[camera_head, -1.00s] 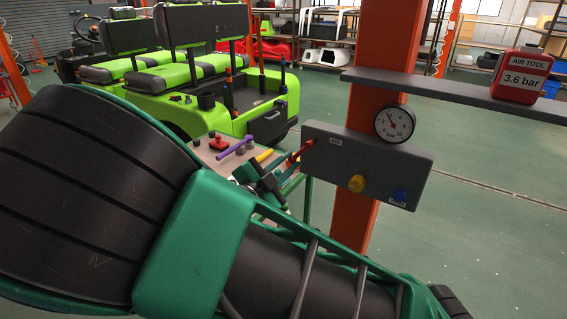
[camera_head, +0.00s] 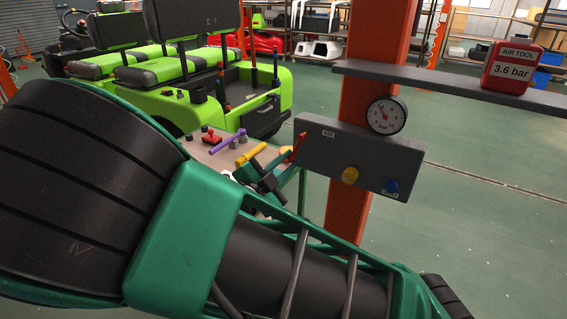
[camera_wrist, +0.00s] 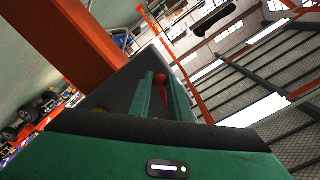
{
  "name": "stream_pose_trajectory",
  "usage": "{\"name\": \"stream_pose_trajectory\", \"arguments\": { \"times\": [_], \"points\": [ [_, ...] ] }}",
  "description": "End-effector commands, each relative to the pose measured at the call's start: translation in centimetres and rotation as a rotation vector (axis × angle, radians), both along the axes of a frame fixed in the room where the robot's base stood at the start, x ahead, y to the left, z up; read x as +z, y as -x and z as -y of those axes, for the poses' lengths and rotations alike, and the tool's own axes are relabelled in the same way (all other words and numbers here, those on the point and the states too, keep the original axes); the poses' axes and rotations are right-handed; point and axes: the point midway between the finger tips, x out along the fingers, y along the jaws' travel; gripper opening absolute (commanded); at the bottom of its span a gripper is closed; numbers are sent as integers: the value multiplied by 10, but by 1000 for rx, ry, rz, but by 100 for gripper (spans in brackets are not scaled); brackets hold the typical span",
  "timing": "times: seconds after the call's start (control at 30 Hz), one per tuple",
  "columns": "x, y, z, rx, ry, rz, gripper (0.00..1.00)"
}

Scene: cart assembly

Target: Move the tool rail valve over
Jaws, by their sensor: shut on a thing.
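A grey valve panel (camera_head: 350,165) is fixed to an orange post. A red lever (camera_head: 298,146) sticks out at its left end, beside a small label, and slants down to the left. My gripper (camera_head: 284,160) is at this lever, with its green fingers closed around it. In the wrist view my two fingers (camera_wrist: 162,98) stand on either side of the red lever, and its round red end (camera_wrist: 161,79) shows between them. The lever's pivot is hidden there. The panel also carries a yellow knob (camera_head: 349,175), a blue knob (camera_head: 392,187) and a round gauge (camera_head: 386,115).
A red sign (camera_head: 512,68) reading "AIR TOOL 3.6 bar" stands on a dark shelf (camera_head: 440,85). A work table (camera_head: 215,155) with coloured parts is behind my gripper. A green cart (camera_head: 180,100) stands beyond it. The floor on the right is clear.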

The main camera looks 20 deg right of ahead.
Motion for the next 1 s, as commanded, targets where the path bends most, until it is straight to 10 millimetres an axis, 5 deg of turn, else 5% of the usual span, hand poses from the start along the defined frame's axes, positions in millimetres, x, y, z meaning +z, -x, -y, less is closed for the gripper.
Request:
{"name": "stream_pose_trajectory", "arguments": {
  "times": [0.67, 0.7, 0.77, 1.0],
  "points": [
    [-3, 18, 14, -5, 3, 5, 7],
    [-2, 18, 14, -4, 3, 5, 29],
    [-3, 18, 13, -4, 3, 5, 42],
    [-4, 17, 13, -1, 1, 2, 42]
  ]
}}
